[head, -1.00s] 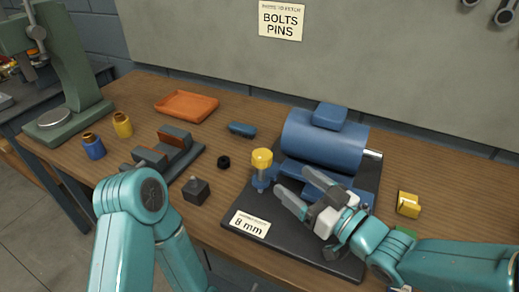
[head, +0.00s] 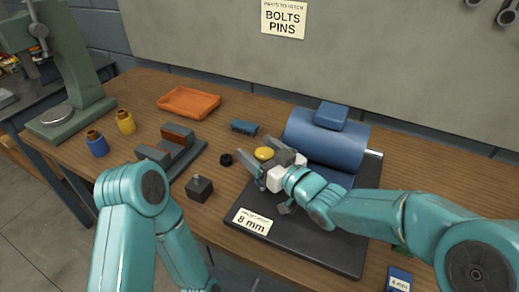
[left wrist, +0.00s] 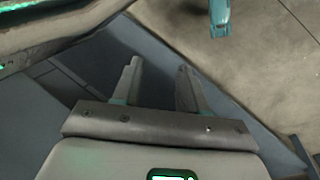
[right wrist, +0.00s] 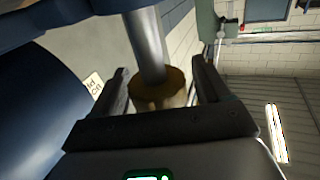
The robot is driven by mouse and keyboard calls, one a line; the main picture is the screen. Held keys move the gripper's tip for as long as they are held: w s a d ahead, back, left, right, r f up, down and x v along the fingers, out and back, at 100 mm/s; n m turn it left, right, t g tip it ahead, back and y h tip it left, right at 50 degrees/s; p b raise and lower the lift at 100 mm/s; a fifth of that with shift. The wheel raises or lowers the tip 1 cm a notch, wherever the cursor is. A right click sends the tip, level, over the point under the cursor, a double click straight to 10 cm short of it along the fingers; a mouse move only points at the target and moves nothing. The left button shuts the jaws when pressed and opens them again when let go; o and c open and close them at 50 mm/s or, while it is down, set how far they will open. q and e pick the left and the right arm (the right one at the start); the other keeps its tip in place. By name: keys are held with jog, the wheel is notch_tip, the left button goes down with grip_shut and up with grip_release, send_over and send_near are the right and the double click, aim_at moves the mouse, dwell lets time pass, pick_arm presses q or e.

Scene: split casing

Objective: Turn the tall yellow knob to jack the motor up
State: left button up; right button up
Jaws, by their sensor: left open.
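The tall yellow knob (head: 264,153) stands on the left part of the dark base plate (head: 305,240), beside the blue motor (head: 325,138). My right gripper (head: 268,164) is around the knob, with a finger on either side, and hides its lower part in the head view. In the right wrist view the knob (right wrist: 162,90) on its grey shaft sits between the spread fingers (right wrist: 163,88); firm contact does not show. My left gripper (left wrist: 158,85) is open and empty in the left wrist view, away from the knob. It is out of sight in the head view.
Left of the plate are a black nut (head: 226,159), a dark block (head: 199,188) and a grey vise-like fixture (head: 180,155). An orange tray (head: 188,102), a blue part (head: 244,127) and two small jars (head: 125,122) stand farther back. The wall is behind the motor.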

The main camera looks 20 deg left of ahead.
jog(key=c, duration=0.9)
jog(key=shift+f+t+b, duration=0.25)
jog(key=shift+t+b, duration=0.05)
jog(key=shift+b, duration=0.75)
jog(key=shift+r+m+h+b, duration=0.2)
jog(key=shift+m+h+b, duration=0.1)
jog(key=shift+h+b, duration=0.1)
jog(key=shift+r, duration=0.1)
jog(key=o, duration=0.9)
jog(key=shift+d, duration=0.1)
jog(key=shift+o, duration=0.2)
